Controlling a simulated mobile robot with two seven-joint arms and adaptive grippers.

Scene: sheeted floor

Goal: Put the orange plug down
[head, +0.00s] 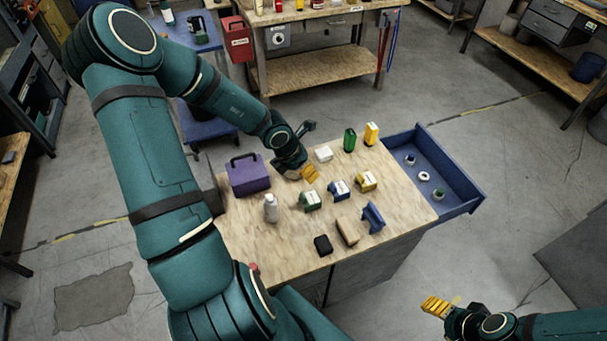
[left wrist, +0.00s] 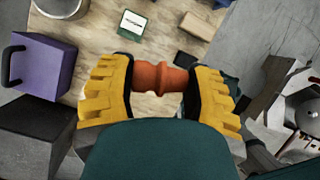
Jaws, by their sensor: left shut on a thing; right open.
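The orange plug (left wrist: 160,77) is a ribbed orange-red piece. It lies crosswise between the yellow fingers of my left gripper (left wrist: 160,88) in the left wrist view, and both fingers close on its ends. In the head view my left gripper (head: 310,174) is over the wooden worktop (head: 285,262), between the purple box (head: 248,174) and the white box (head: 324,154); I cannot make out the plug there. The wrist view shows the worktop (left wrist: 105,60) beyond the plug. My right gripper (head: 440,306) is open and empty at the lower right, away from the worktop.
Green (head: 311,201), blue (head: 339,190) and yellow (head: 365,181) boxes, a bottle (head: 271,208), a brown block (head: 347,231) and a black piece (head: 323,245) stand around the worktop. An open blue drawer (head: 461,198) juts out right. The worktop's front left is clear.

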